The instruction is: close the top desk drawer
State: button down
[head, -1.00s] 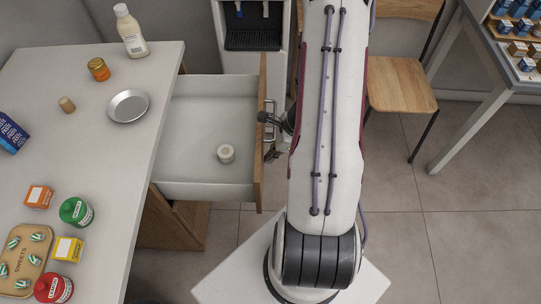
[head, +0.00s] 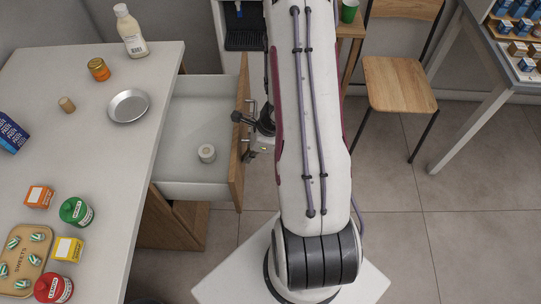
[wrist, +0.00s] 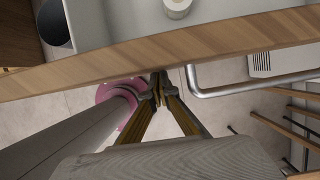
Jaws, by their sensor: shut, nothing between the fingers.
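The top desk drawer (head: 190,190) is partly open, sticking out to the right from under the desk's white top. Its wooden front (head: 239,140) has a metal bar handle (wrist: 215,92) on its outer face. A small white roll-like item (head: 207,153) lies inside the drawer; it also shows at the top of the wrist view (wrist: 176,8). My gripper (wrist: 160,98) is shut and empty, with its fingertips at the outer face of the drawer front, left of the handle in the wrist view. In the head view my arm hides most of the gripper.
The white desk top (head: 110,190) holds a metal dish (head: 128,106), a bottle (head: 130,30), jars, boxes and a sweets tray. A water dispenser (head: 243,30) stands behind the drawer. A wooden chair (head: 398,84) stands to the right, with open floor in front of it.

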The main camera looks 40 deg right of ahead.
jog(key=w+a, duration=1.6)
jog(key=shift+w+a+r, duration=0.15)
jog(key=shift+a, duration=0.05)
jog(key=shift+d, duration=0.15)
dwell(0.4)
jog(key=s+d+r, duration=0.6)
jog(key=r, duration=0.3)
dwell(1.0)
jog(key=shift+a, duration=0.1)
dwell(0.6)
